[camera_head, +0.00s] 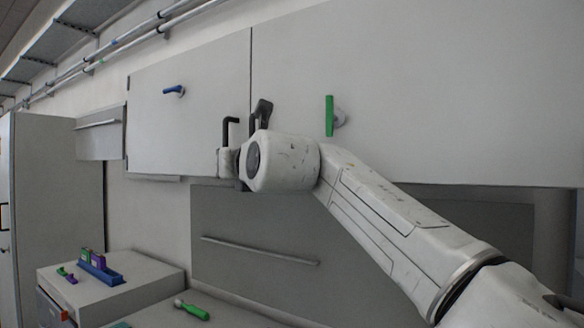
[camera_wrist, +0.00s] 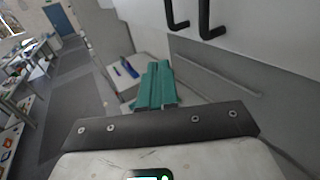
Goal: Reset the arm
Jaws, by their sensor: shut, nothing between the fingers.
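My arm reaches in from the lower right in the head view, and its white wrist is raised in front of the pale wall cabinet (camera_head: 420,90). In the wrist view my gripper (camera_wrist: 156,88) shows teal fingers closed together, with nothing between them. In the head view the fingers cannot be made out; they seem hidden behind or beside the wrist. Two black handles (camera_head: 228,130) are on the cabinet close to the wrist, and they also show at the top of the wrist view (camera_wrist: 205,20), apart from the fingers.
A blue knob (camera_head: 174,90) and a green lever (camera_head: 329,115) stick out of the cabinet. Below is a grey panel with a long bar (camera_head: 260,251). At lower left a white box (camera_head: 140,268) bears a blue rack (camera_head: 100,268). A green-handled tool (camera_head: 195,312) lies beside it.

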